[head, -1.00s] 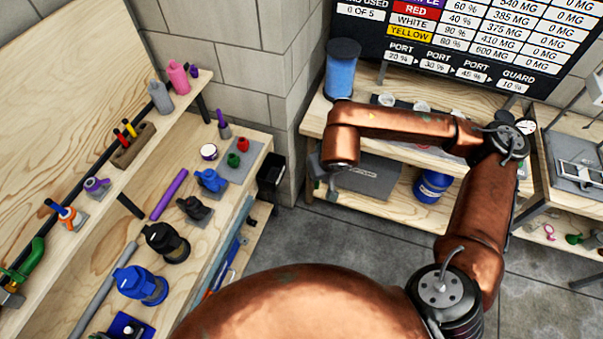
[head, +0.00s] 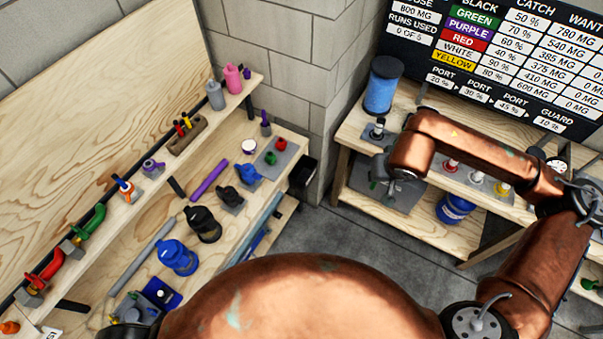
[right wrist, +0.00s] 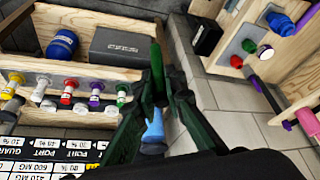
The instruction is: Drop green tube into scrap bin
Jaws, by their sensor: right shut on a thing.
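My right gripper (right wrist: 158,88) is shut on a green tube (right wrist: 156,62), which sticks out past the fingertips in the right wrist view. In the head view the right gripper (head: 400,182) hangs in front of the back bench's lower shelf, with the tube hard to make out there. A small open black bin (head: 303,176), likely the scrap bin, is at the right end of the left bench. It also shows in the right wrist view (right wrist: 207,36), to the right of the held tube and apart from it.
The left bench (head: 215,215) carries bottles, a purple tube (head: 208,181), a grey tube and several fittings. The back bench (head: 345,135) holds a blue cylinder (head: 381,92) and coloured ports; a blue drum (head: 453,208) is on its lower shelf. Floor between the benches is clear.

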